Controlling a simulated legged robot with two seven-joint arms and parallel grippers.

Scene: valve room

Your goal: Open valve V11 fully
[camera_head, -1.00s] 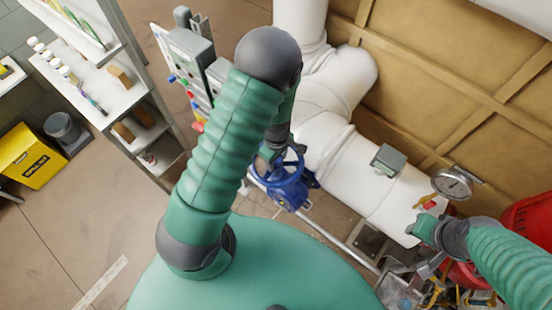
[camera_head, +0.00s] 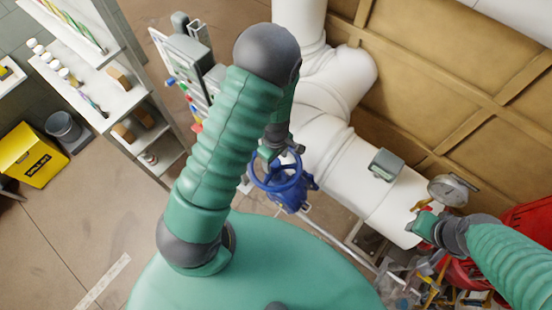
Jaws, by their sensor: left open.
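A blue valve with a round handwheel (camera_head: 290,181) stands beside the white pipe, in the middle of the view. No V11 label is readable on it. My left gripper (camera_head: 268,156) is open at the upper left part of the wheel rim, partly hidden by my own forearm. I cannot tell whether it touches the rim. My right gripper (camera_head: 420,226) is at the lower right, by the pipe's end and below a round gauge. Its jaws are too small to judge.
A thick white pipe (camera_head: 350,165) runs behind the valve, with a grey box (camera_head: 385,164) and a gauge (camera_head: 447,190) on it. A grey control panel (camera_head: 190,60) and shelves (camera_head: 115,100) stand at left. Clutter lies at lower right. Floor at lower left is clear.

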